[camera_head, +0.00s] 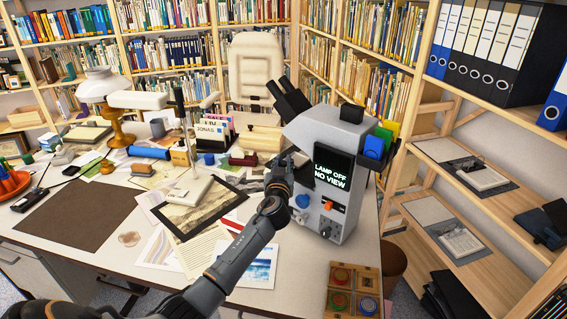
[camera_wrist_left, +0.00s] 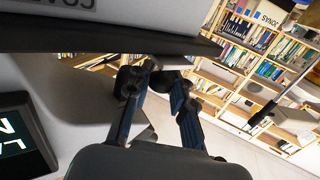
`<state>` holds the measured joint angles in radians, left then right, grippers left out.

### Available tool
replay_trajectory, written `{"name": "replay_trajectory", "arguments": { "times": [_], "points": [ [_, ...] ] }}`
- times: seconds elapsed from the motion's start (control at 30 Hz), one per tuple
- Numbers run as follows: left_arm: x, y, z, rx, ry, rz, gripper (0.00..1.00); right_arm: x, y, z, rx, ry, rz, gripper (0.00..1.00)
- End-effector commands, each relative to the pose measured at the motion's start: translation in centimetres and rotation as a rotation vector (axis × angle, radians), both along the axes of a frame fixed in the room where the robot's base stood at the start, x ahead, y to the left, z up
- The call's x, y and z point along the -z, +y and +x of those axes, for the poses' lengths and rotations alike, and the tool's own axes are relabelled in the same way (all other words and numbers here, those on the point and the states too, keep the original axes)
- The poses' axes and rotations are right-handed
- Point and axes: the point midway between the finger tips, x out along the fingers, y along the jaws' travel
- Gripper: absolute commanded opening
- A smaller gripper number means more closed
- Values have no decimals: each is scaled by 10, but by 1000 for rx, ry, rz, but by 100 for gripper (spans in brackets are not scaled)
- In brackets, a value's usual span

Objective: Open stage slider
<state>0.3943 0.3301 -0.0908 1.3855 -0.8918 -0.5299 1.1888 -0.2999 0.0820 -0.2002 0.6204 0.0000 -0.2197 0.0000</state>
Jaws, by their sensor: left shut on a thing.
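A grey microscope-like device (camera_head: 322,150) stands at the table's right side, with black eyepieces and a black screen (camera_head: 332,172) reading "LAMP OFF NO VIEW". My left gripper (camera_head: 287,162) reaches its left side, and its tips are partly hidden there. In the left wrist view, the two fingers (camera_wrist_left: 155,72) close on a small dark piece at the edge of a dark plate (camera_wrist_left: 100,38). This piece appears to be the stage slider, mostly hidden by the fingers. The screen's edge (camera_wrist_left: 22,135) shows at lower left. My right gripper is not in view.
A blue knob (camera_head: 302,201) and an orange switch (camera_head: 327,205) sit on the device's front. A wooden tray (camera_head: 341,276) with round coloured pieces lies near the table's front edge. A framed picture (camera_head: 200,205) and papers lie left of my arm. Shelves stand at right.

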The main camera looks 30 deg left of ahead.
Motion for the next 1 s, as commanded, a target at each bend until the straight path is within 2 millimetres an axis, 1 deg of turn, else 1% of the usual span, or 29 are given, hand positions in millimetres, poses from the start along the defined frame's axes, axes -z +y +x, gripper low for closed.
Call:
{"name": "replay_trajectory", "arguments": {
  "times": [0.33, 0.47, 0.57, 0.7, 0.8, 0.9, 1.0],
  "points": [
    [1, -2, 0, 3, 0, -1, 0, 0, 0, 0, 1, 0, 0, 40],
    [2, -2, -9, 6, 1, -4, 0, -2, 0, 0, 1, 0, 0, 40],
    [2, -1, -28, 8, 1, -6, 0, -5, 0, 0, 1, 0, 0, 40],
    [3, 1, -64, 8, 3, -7, 0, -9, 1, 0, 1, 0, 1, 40],
    [3, 3, -87, 9, 3, -8, 0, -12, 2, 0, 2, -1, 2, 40],
    [3, 5, -104, 10, 2, -9, 0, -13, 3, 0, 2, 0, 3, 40],
    [2, 6, -115, 10, 1, -7, 0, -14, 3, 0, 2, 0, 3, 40]
  ]
}}
